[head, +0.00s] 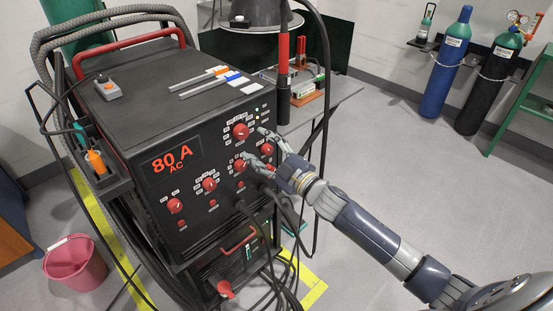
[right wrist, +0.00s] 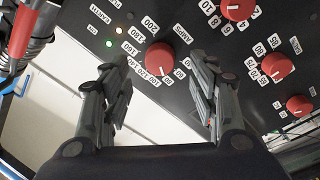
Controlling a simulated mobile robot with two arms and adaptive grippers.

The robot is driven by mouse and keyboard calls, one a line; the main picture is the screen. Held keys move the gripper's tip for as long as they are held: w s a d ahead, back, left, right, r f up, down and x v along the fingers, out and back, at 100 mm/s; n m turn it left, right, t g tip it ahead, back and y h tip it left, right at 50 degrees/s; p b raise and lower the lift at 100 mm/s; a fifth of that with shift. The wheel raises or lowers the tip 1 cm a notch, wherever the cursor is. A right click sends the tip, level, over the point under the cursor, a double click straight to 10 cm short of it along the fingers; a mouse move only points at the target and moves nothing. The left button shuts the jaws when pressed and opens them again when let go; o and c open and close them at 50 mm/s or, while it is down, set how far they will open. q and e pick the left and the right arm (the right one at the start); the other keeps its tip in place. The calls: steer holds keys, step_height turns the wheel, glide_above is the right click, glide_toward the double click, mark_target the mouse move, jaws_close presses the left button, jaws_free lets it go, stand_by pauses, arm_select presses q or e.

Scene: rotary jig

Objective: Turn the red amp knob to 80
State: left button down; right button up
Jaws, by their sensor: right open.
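The red amp knob (head: 241,131) is at the upper right of the welder's black front panel. In the right wrist view, the amp knob (right wrist: 160,57) lies between and just beyond the fingertips, within a ring of number labels marked AMPS. The panel display (head: 172,160) reads 80 A AC. My right gripper (head: 255,143) is open with its fingers spread in front of the panel, near the knob. In its wrist view, the right gripper (right wrist: 154,68) shows a gap on both sides of the knob. My left gripper is out of view.
Other red knobs (head: 210,184) sit lower on the panel, several of them close together. Cables (head: 265,230) hang from the front below my right arm. A pink bucket (head: 75,265) stands at left; gas cylinders (head: 446,65) stand at the back right. The floor at right is clear.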

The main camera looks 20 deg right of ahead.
steer(key=v, duration=0.6)
steer(key=shift+s, duration=0.4)
steer(key=shift+d+f, duration=0.1)
steer(key=shift+d, duration=0.1)
